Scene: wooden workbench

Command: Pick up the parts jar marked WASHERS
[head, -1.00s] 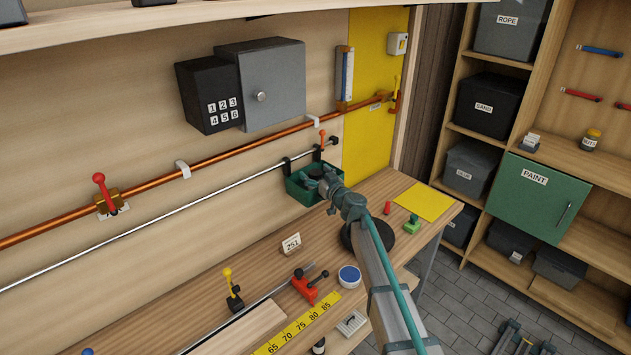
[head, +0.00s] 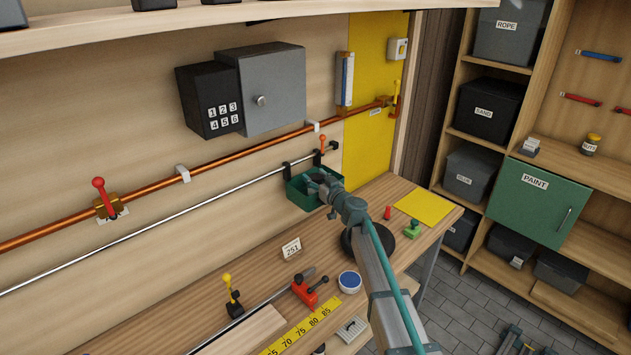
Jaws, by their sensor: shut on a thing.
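My gripper (head: 318,184) is at the green bin (head: 300,196) that hangs by the steel rail over the back of the workbench. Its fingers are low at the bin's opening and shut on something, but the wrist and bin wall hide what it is. No label reading WASHERS can be made out. A round container with a blue top (head: 349,281) stands on the bench, with no readable label.
A copper pipe (head: 240,149) and the steel rail (head: 150,236) run along the wall. A red clamp (head: 309,290) and a card marked 251 (head: 291,249) stand nearer.

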